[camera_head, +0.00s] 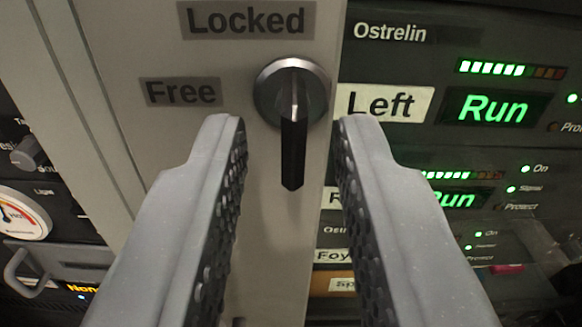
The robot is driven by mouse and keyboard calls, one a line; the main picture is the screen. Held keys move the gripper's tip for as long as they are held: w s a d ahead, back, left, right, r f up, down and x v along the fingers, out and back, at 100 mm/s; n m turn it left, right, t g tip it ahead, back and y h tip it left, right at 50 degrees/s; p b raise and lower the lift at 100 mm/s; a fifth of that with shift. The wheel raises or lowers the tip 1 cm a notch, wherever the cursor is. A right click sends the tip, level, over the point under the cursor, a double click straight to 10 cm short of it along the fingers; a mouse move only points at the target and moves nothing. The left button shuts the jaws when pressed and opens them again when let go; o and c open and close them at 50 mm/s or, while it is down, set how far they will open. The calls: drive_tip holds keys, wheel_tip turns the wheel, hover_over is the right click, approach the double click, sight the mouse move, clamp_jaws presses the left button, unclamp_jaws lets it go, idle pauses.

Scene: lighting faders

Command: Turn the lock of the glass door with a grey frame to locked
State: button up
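The lock (291,92) is a round metal knob with a black lever (293,155) on the grey door frame (265,225). The lever extends downward in the picture; I cannot tell how much of it sticks out toward me. A "Locked" label (247,20) is above and left of the knob, and a "Free" label (183,92) is to its left. My gripper (293,122) is open, with one finger on each side of the lever. Gaps show between both fingers and the lever, so nothing is held.
Right of the frame are rack units (470,95) with green "Run" displays and level bars, a "Left" label (385,103) among them. At left are a gauge (20,215), a small knob (27,153) and a grey handle (25,270).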

drive_tip(key=shift+r, duration=0.25)
drive_tip(key=shift+s, duration=0.55)
drive_tip(key=s+p, duration=0.1)
drive_tip(key=s, duration=1.1)
drive_tip(key=shift+s+a+p, duration=0.2)
drive_tip(key=shift+s+p, duration=0.1)
drive_tip(key=shift+f, duration=0.1)
